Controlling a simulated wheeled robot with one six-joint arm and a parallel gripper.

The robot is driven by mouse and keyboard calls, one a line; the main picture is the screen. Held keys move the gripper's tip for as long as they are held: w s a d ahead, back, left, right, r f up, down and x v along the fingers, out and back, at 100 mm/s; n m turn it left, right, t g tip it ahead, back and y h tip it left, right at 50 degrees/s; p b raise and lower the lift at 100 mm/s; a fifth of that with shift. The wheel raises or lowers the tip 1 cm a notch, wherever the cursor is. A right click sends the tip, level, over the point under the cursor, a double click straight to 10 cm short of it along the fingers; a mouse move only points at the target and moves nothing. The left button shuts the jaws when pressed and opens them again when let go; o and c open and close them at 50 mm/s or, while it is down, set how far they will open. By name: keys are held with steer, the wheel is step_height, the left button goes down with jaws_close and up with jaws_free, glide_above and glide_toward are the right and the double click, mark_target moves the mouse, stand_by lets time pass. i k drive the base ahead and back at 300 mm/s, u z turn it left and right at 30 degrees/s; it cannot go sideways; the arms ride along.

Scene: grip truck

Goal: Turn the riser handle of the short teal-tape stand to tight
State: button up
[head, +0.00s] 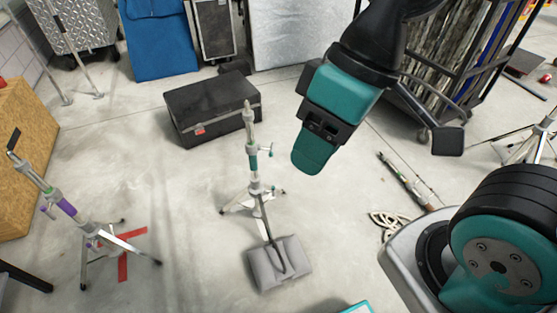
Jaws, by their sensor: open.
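The short stand with teal tape (253,162) stands upright in the middle of the head view, on spread legs. A small handle (268,152) sticks out on the right of its column, near the tape. It is too small to tell how far it is turned. A second small knob shows lower, near the leg hub. My gripper (312,150) hangs in the air to the right of the stand's top, pointing down, open and empty. It appears apart from the stand. Its far finger is partly hidden.
A grey sandbag (280,264) lies at the stand's front leg. A black case (207,106) stands close behind. A purple-tape stand (66,208) is at left, over red floor tape (124,265). A rope coil (391,224) lies right. Floor between the stands is clear.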

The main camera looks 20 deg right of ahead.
mark_target(270, 154)
steer(key=z, duration=1.4)
steer(key=i, duration=0.4)
steer(key=u, duration=1.4)
